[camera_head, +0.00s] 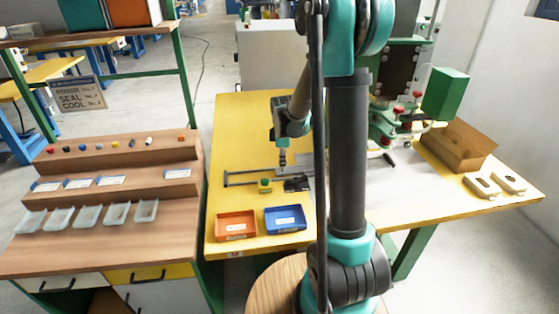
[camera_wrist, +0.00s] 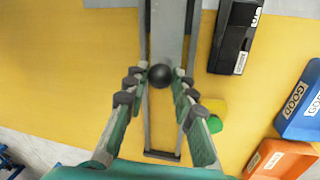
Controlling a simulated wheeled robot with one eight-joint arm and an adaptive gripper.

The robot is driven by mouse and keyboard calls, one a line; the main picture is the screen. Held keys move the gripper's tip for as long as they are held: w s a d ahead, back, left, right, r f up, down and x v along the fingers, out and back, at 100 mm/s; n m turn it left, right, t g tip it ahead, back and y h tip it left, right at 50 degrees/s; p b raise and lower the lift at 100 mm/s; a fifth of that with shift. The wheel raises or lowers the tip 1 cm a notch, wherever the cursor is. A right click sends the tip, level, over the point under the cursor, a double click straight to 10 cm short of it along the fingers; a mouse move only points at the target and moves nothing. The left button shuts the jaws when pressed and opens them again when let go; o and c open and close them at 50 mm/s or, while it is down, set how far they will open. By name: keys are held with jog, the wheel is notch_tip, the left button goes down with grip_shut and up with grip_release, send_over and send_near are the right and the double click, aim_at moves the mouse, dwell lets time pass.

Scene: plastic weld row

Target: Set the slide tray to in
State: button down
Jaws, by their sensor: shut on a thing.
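The slide tray is a flat grey plate (camera_wrist: 167,32) between two dark rails (camera_wrist: 147,120), with a round black knob (camera_wrist: 160,76) at its near end. In the wrist view bare rails run on below the knob to a crossbar. In the head view the rails (camera_head: 240,184) lie on the yellow bench top, and the plate lies toward the press on the right. My gripper (camera_wrist: 161,80) is shut on the knob, a finger on each side of it. In the head view my gripper (camera_head: 282,160) is above the rails, and my arm hides part of the bench.
A black labelled box (camera_wrist: 237,35) and a yellow block with a green button (camera_wrist: 212,112) sit close beside the rails. A blue bin (camera_head: 285,219) and an orange bin (camera_head: 236,225) stand in front. A green press (camera_head: 400,115) and an open cardboard box (camera_head: 458,147) are right.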

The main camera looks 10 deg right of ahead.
send_over(300, 169)
jog(key=shift+s+d, duration=0.1)
dwell(0.3)
jog(key=c, duration=1.3)
grip_release()
jog(key=shift+o, duration=0.2)
jog(key=shift+r, duration=0.1)
notch_tip(300, 169, up, 12)
jog(key=s, duration=0.2)
jog(key=shift+s+a+f, duration=0.15)
jog(key=shift+a+f, duration=0.05)
jog(key=shift+a, duration=0.05)
